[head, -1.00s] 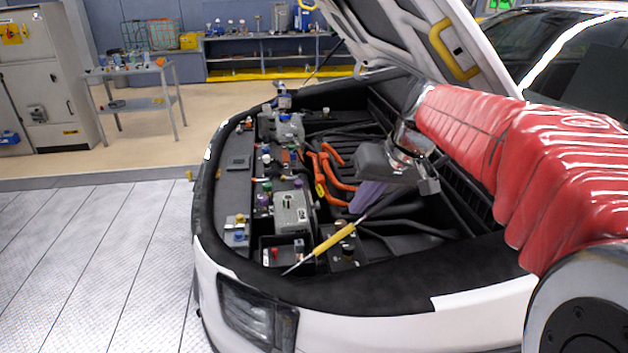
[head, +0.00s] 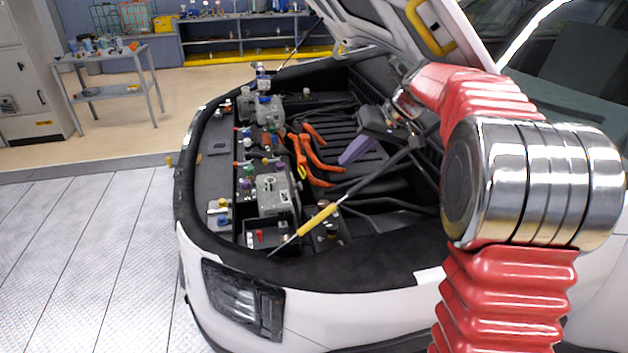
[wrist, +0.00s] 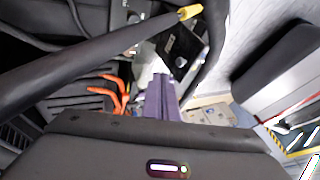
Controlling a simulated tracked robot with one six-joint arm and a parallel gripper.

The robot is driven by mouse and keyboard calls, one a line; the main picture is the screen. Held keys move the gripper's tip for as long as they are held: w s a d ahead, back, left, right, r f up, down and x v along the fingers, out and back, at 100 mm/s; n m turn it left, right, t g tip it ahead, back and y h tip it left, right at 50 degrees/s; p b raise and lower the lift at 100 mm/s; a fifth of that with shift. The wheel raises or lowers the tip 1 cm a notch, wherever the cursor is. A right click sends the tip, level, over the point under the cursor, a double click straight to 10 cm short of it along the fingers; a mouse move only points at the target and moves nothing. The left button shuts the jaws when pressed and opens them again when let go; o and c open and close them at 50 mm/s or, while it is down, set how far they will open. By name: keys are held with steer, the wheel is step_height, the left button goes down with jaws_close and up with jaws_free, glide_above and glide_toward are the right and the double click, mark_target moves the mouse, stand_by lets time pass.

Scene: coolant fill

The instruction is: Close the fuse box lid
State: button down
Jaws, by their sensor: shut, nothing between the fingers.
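A small open black box (head: 252,241) with red and blue parts inside sits at the front of the engine bay; I take it for the fuse box. Its lid cannot be made out for sure. A black square panel (wrist: 182,52) with a small pale label shows in the wrist view, and I cannot tell if it is the lid. My gripper (head: 346,160) has purple fingers, shut and empty, held over the middle of the bay, behind and right of the box. The fingers also show in the wrist view (wrist: 160,80), apart from the panel.
A dark rod with a yellow grip (head: 318,219) slants across the bay between my gripper and the box. Orange cables (head: 318,165) lie left of the fingers. The raised hood (head: 395,25) is above. A grey metal block (head: 275,193) stands behind the box.

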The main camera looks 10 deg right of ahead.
steer(key=shift+f, duration=0.1)
steer(key=w+a+f, duration=0.3)
steer(key=a+f, duration=0.5)
steer(key=shift+w+a+f, duration=0.15)
steer(key=shift+w+a, duration=0.1)
steer(key=shift+a, duration=0.1)
steer(key=shift+d, duration=0.15)
stand_by(0.3)
steer(key=shift+a, duration=0.2)
